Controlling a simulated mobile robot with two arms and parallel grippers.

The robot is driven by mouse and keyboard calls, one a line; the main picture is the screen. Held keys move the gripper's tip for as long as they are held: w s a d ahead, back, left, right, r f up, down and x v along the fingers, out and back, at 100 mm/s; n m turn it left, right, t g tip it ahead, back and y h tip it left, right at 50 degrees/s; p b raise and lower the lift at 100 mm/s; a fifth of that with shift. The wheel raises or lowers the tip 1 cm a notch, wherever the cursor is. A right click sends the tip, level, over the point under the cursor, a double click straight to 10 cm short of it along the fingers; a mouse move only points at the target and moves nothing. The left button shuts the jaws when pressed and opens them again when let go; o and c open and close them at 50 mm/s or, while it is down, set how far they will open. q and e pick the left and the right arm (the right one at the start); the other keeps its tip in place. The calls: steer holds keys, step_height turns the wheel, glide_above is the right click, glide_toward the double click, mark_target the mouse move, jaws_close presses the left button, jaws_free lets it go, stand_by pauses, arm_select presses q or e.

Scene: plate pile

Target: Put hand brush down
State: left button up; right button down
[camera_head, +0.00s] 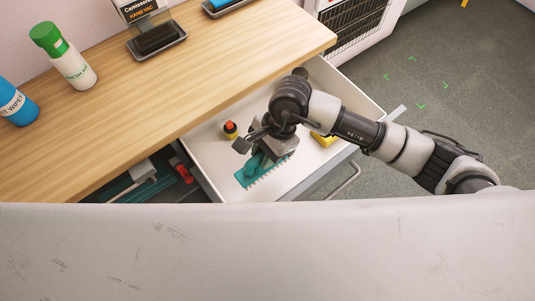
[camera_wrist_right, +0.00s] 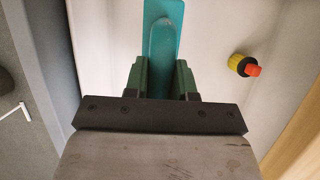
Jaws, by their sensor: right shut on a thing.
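The hand brush (camera_head: 246,180) is teal with a row of bristles along one side. It is at the open white drawer (camera_head: 208,153), low inside it in the head view; I cannot tell whether it touches the drawer floor. My right gripper (camera_head: 262,156) reaches down into the drawer and is shut on the brush. In the right wrist view the brush (camera_wrist_right: 166,50) runs up from between the fingers of the right gripper (camera_wrist_right: 161,75). The lower part of the brush is hidden there by the gripper. My left gripper is in neither view.
A small yellow and red-orange item (camera_head: 230,129) lies in the drawer, and another yellow item (camera_head: 323,138) lies right of the gripper. The wooden counter (camera_head: 150,95) overhangs behind, with a green-capped bottle (camera_head: 66,57) on it. A lower space holds a red item (camera_head: 183,172).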

steer(key=shift+f, duration=0.8)
step_height(320, 180, down, 4)
steer(key=shift+r, duration=0.15)
steer(key=shift+f, duration=0.25)
steer(key=c, duration=0.9)
jaws_free()
steer(key=shift+r, duration=0.1)
